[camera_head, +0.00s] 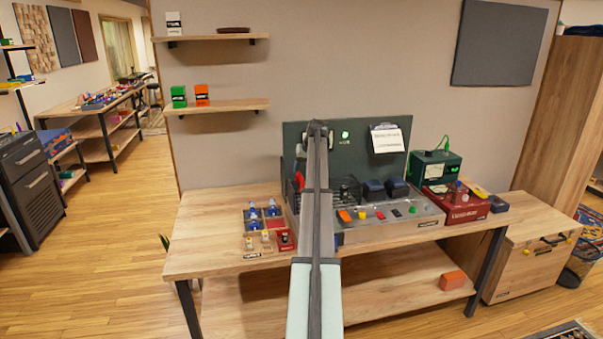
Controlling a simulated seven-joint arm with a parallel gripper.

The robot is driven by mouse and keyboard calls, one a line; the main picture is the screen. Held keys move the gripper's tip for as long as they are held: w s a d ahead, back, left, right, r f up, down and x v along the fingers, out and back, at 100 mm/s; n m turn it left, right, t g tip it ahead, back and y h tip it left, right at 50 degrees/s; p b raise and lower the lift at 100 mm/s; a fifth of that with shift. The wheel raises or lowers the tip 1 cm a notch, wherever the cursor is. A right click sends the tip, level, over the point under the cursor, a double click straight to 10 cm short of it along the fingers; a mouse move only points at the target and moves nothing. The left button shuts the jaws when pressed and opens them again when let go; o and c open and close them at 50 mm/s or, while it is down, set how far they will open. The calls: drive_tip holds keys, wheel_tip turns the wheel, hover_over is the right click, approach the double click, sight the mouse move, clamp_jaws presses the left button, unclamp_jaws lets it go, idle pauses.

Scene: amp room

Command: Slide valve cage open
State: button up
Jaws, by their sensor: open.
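A dark, grid-like part that looks like the valve cage (292,192) stands at the left end of the amplifier unit on the bench. My arm crosses in front and hides much of it, so I cannot tell how far open it is. The grey amplifier chassis (390,227) carries dark blocks and a row of coloured controls. My arm rises from the bottom middle to a dark joint in front of the dark back panel. My gripper is not visible; the arm hides whatever lies behind it.
The wooden bench (205,235) holds a compartment tray (268,248) with small blue-and-white parts left of the arm. A red instrument (455,207) and a green meter (440,166) stand at right. The dark back panel (350,155) rises behind the chassis. The bench's left end is clear.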

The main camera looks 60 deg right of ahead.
drive_tip(key=shift+x, duration=1.05)
clamp_jaws()
